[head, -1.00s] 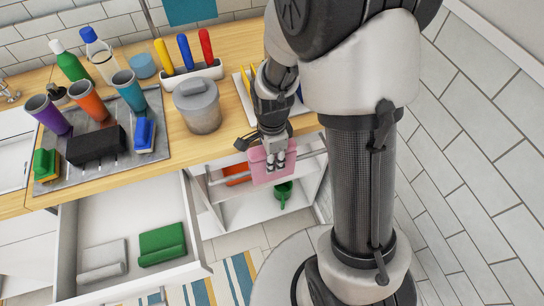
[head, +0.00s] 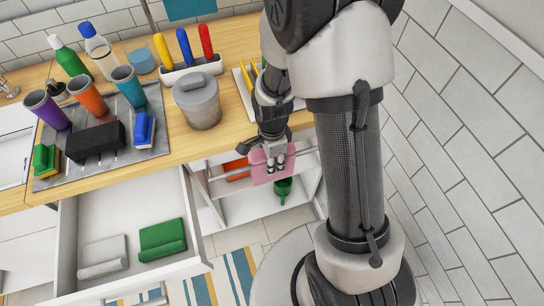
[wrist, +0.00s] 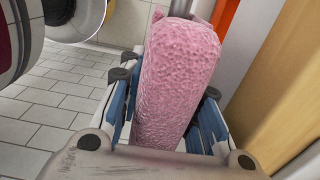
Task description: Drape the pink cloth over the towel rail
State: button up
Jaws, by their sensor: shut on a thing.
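The pink cloth (head: 262,174) hangs from my gripper (head: 275,166) in front of the open space under the counter. In the wrist view the cloth (wrist: 178,75) is a thick, textured pink fold between the blue-lined fingers of my gripper (wrist: 168,118), which is shut on it. The towel rail (head: 221,177) is a thin metal bar across the front of that space. The cloth overlaps the rail in the head view. Whether they touch, or whether any cloth lies behind the bar, I cannot tell.
An open drawer (head: 196,262) with grey and green folded cloths juts out to the left. A grey canister (head: 197,102) stands on the counter (head: 222,135) above. An orange item (head: 237,165) and a green item (head: 283,189) sit behind the rail. Floor is clear at right.

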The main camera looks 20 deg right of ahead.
jog(key=shift+f, duration=1.1)
jog(key=o, duration=1)
jog(key=shift+o, duration=0.2)
jog(key=shift+w+r+p, duration=0.1)
jog(key=shift+r+p, duration=2.7)
jog(key=shift+r, duration=0.8)
